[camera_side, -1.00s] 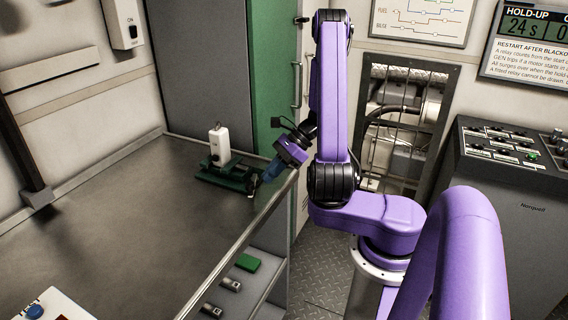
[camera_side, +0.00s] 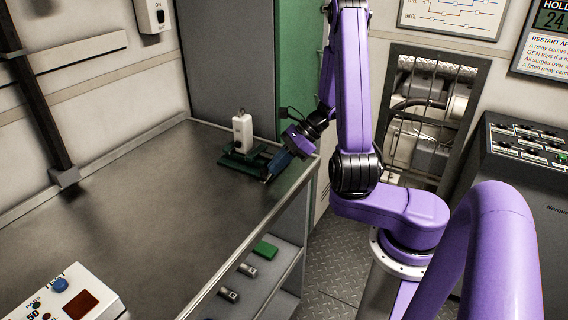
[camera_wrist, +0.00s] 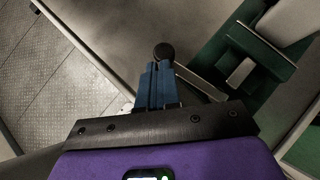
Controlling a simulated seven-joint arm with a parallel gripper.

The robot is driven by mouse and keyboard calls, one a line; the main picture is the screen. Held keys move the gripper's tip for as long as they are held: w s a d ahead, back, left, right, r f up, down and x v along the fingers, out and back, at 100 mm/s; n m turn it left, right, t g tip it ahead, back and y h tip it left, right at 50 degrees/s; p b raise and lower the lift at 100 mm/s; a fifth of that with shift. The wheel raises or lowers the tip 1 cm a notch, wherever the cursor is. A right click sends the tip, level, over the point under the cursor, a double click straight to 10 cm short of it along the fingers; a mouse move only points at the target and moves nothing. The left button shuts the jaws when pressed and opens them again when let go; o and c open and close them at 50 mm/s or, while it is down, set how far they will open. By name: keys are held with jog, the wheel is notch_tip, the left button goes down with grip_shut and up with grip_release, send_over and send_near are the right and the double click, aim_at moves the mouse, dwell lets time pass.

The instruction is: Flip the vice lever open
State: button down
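The green vice (camera_side: 240,165) stands on the bench near its far right corner, with a white block (camera_side: 243,132) upright in it. In the wrist view the vice (camera_wrist: 268,48) is at the upper right. Its lever (camera_wrist: 200,83) is a grey bar that reaches out left from the vice to a round black knob (camera_wrist: 164,52). My gripper (camera_wrist: 157,68) has its blue fingers close together, with their tips at the near side of the knob. In the side view my gripper (camera_side: 272,176) is low beside the vice's right side. Whether the tips touch the knob is hard to tell.
The grey bench top (camera_side: 150,200) is largely clear. A white box with a blue button (camera_side: 60,285) sits at its near left. A shelf below the bench edge holds a green block (camera_side: 265,250) and small cylinders. A green cabinet panel (camera_side: 298,70) rises behind the vice.

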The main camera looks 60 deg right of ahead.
jog(key=shift+w+a, duration=0.3)
jog(key=shift+a, duration=0.15)
jog(key=shift+a+f, duration=0.1)
jog(key=shift+s, duration=0.1)
